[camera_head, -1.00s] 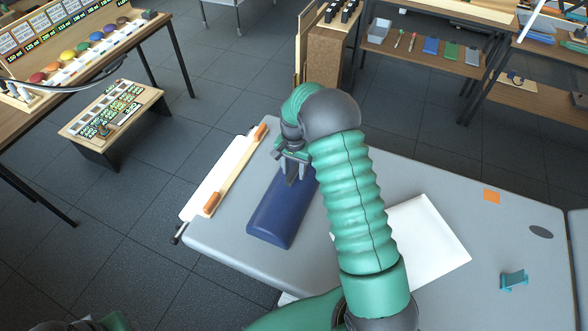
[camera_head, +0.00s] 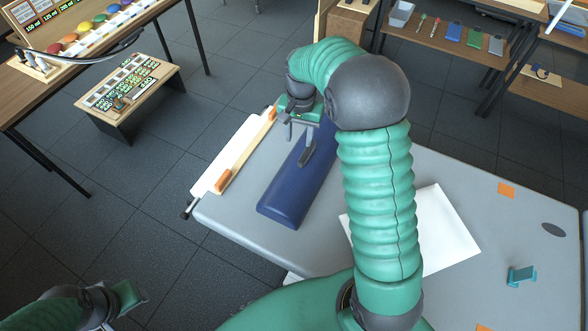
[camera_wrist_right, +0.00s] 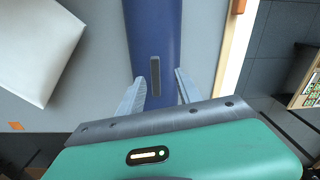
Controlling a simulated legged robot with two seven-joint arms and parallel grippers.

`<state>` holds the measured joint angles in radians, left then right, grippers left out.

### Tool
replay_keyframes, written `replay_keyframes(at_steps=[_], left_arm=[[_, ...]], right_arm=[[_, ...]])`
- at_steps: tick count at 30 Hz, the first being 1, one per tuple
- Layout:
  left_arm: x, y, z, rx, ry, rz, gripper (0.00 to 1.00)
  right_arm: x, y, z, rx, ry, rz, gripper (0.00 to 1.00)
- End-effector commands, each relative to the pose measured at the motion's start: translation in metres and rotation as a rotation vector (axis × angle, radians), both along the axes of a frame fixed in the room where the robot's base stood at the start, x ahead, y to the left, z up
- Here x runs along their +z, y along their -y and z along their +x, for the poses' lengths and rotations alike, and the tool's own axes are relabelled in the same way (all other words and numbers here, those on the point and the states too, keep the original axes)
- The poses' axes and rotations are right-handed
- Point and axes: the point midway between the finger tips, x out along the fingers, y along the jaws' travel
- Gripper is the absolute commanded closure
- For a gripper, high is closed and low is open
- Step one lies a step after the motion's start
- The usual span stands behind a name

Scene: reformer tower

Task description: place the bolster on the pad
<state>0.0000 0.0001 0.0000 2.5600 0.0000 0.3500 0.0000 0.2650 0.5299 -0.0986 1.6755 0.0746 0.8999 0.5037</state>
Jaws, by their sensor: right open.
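The blue bolster (camera_head: 290,192), long with a rounded top, lies on the grey table; the upper arm of my right arm hides part of its right side in the head view. A dark handle (camera_head: 308,153) stands on its top. My right gripper (camera_head: 299,138) is open above the bolster. In the wrist view its fingers (camera_wrist_right: 160,80) are spread on either side of the handle's near end, holding nothing. The white square pad (camera_head: 440,228) lies to the right, partly behind my right arm; it also shows in the wrist view (camera_wrist_right: 42,45). My left gripper (camera_head: 132,297) is at lower left, away from the table.
A white board with a wooden rail and orange ends (camera_head: 228,165) lies along the table's left edge. A low bench (camera_head: 128,88) stands on the floor at left.

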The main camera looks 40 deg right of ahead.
Motion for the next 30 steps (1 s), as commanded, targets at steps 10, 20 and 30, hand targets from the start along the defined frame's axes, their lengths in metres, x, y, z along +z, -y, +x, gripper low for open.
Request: replay_keyframes(at_steps=[10, 20, 30], left_arm=[[0.0, 0.0, 0.0, 0.0, 0.0, 0.0, 0.63], [0.0, 0.0, 0.0, 0.0, 0.0, 0.0, 0.63], [0.0, 0.0, 0.0, 0.0, 0.0, 0.0, 0.63]], right_arm=[[-0.011, -0.143, -0.13, 0.79, 0.162, -0.096, 0.58], [-0.017, -0.154, -0.151, 0.896, 0.18, -0.114, 0.58], [-0.017, -0.154, -0.151, 0.895, 0.179, -0.114, 0.58]])
